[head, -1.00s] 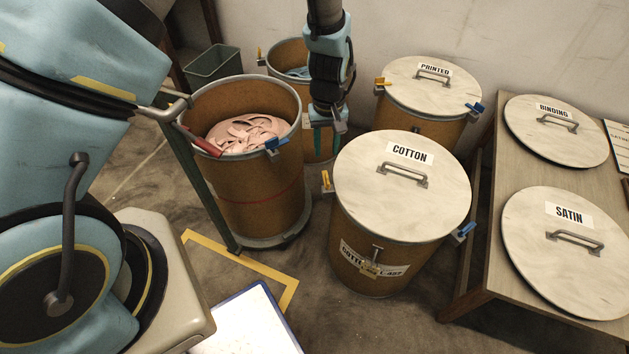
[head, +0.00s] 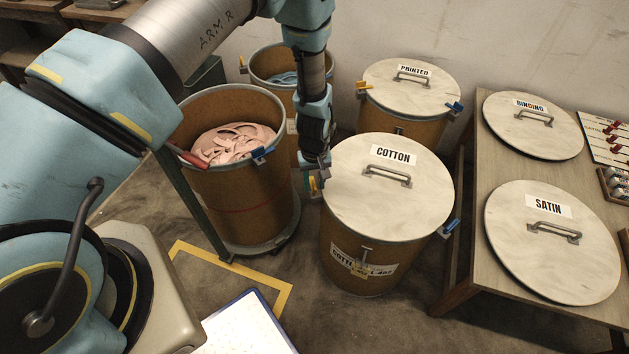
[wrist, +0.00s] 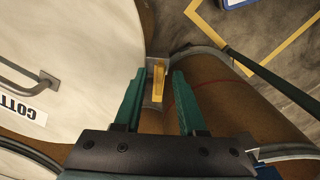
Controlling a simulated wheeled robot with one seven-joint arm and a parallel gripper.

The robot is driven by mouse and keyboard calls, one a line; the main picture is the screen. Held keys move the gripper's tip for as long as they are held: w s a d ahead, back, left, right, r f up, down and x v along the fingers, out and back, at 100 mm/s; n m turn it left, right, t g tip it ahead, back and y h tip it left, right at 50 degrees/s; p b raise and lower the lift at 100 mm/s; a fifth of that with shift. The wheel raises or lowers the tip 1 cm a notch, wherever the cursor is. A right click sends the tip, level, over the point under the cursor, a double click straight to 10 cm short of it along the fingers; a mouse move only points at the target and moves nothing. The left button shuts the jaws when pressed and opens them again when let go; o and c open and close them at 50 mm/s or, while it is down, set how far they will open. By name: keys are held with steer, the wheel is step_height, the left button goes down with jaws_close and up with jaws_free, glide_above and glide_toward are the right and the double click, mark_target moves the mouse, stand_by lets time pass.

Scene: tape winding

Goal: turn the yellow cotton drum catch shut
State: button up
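The cotton drum (head: 335,235) has its pale round lid (head: 350,205) on, marked COTTON; the lid also shows in the wrist view (wrist: 60,95). Its yellow catch (wrist: 158,82) is on the rim, on the left side in the head view, where my gripper partly covers it. My gripper (wrist: 154,80) is open, with its two green fingers apart on either side of the catch in the wrist view. I cannot tell whether either finger touches it. The drum's blue catch (head: 449,228) is on the opposite side of the rim.
An open drum (head: 250,190) of pink material stands close on the left. Another open drum (head: 268,68) is behind it. The lidded PRINTED drum (head: 405,112) stands behind. A wooden table (head: 470,215) with BINDING and SATIN lids is at right.

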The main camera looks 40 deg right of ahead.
steer(key=shift+c, duration=0.2)
jaws_close()
stand_by(0.5)
